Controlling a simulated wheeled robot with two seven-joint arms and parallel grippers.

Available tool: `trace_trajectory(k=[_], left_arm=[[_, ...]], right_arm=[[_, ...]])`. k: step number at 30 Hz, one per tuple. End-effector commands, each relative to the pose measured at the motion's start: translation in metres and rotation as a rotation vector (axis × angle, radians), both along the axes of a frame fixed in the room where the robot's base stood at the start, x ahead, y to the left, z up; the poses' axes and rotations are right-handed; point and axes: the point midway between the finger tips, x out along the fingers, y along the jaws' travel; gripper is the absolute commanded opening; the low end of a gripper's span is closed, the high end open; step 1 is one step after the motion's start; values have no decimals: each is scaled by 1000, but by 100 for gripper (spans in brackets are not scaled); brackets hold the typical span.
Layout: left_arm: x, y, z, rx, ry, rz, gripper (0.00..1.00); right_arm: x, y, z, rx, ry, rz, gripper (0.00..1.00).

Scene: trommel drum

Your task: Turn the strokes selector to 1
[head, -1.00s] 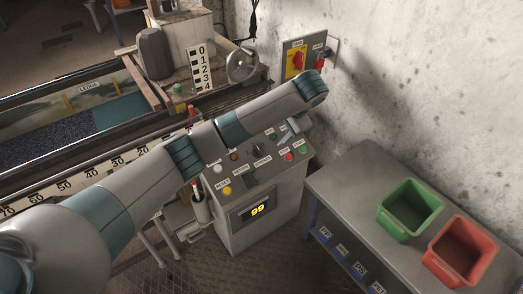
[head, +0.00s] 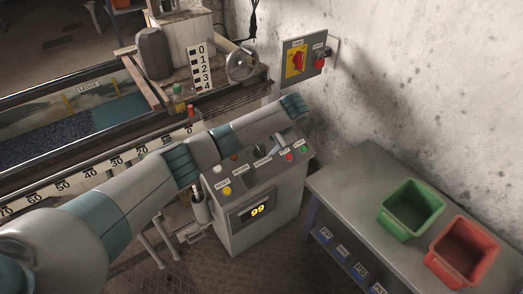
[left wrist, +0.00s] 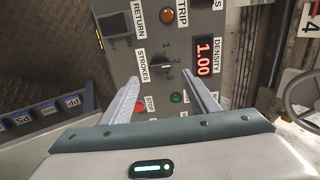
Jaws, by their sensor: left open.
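The strokes selector (head: 260,150) is a dark knob on the sloped top of the grey control console (head: 262,185). In the left wrist view the knob (left wrist: 161,65) sits beside the STROKES label, with the numbers 1 and 2 near it. Its pointer appears to face 2, but it is small. My left gripper (left wrist: 162,77) is open, its two fingers on either side of the knob in that picture. I cannot tell whether they touch it. In the head view the gripper (head: 279,139) is over the console's back part. My right gripper is out of view.
Red (left wrist: 150,103) and green (left wrist: 176,97) buttons lie close to the fingers. The density display (left wrist: 204,58) reads 1.00. A wall box with a red switch (head: 298,60) stands behind. A bench (head: 340,185) with green and red bins is at right.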

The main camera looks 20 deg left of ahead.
Motion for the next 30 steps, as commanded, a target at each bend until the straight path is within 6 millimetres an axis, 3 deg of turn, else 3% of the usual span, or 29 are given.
trace_trajectory(k=[6,12,26,30], left_arm=[[10,15,-35,1,2,2,55],[18,23,-55,1,0,0,55],[20,26,-62,0,-1,0,55],[20,26,-62,0,-1,0,24]], right_arm=[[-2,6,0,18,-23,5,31],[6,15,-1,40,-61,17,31],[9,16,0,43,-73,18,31],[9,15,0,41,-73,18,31]])
